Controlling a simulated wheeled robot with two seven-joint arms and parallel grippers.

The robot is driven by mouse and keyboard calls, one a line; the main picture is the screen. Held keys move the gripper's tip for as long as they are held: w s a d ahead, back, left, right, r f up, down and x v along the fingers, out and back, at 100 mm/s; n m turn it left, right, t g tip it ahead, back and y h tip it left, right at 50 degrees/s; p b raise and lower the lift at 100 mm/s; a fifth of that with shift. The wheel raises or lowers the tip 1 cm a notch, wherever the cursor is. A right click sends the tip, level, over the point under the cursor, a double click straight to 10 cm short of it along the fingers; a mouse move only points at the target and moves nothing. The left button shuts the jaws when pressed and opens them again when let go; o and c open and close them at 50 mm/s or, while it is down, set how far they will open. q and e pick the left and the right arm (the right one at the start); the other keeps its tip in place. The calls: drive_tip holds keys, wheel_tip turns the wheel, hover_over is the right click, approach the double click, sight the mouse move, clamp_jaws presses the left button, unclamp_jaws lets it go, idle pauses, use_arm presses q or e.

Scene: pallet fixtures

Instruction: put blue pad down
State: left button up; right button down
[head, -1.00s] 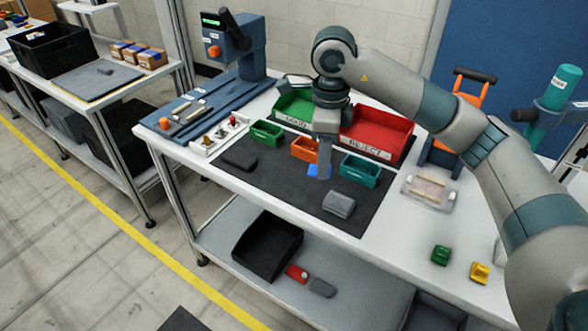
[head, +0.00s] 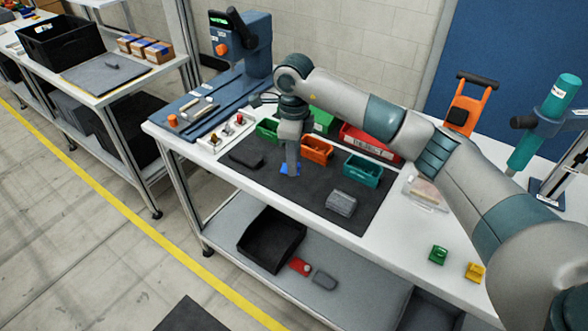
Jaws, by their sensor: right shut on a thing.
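The blue pad (head: 285,168) shows as a small bright blue patch at the tip of my right gripper (head: 292,169), over the black mat (head: 290,202) on the workbench. The right gripper points down and is shut on the pad; its fingers hide most of it. I cannot tell whether the pad touches the mat. It is left of the orange bin and between a dark grey block (head: 246,158) and a lighter grey block (head: 341,202). My left gripper is not in view.
Small green (head: 267,130), orange (head: 317,150) and teal (head: 362,170) bins stand along the mat's back edge. A red reject bin (head: 368,143) is behind, partly hidden by my arm. Green (head: 438,255) and yellow (head: 475,271) pieces lie at right.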

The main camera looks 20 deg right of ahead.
drive_tip(key=shift+f, duration=0.1)
drive_tip(key=shift+f+p, duration=0.35)
drive_tip(key=shift+p, duration=0.05)
drive_tip(key=shift+f+p, duration=0.7)
drive_tip(key=shift+f, duration=0.85)
drive_tip(key=shift+f, duration=0.15)
drive_tip(key=c, duration=1.4)
unclamp_jaws()
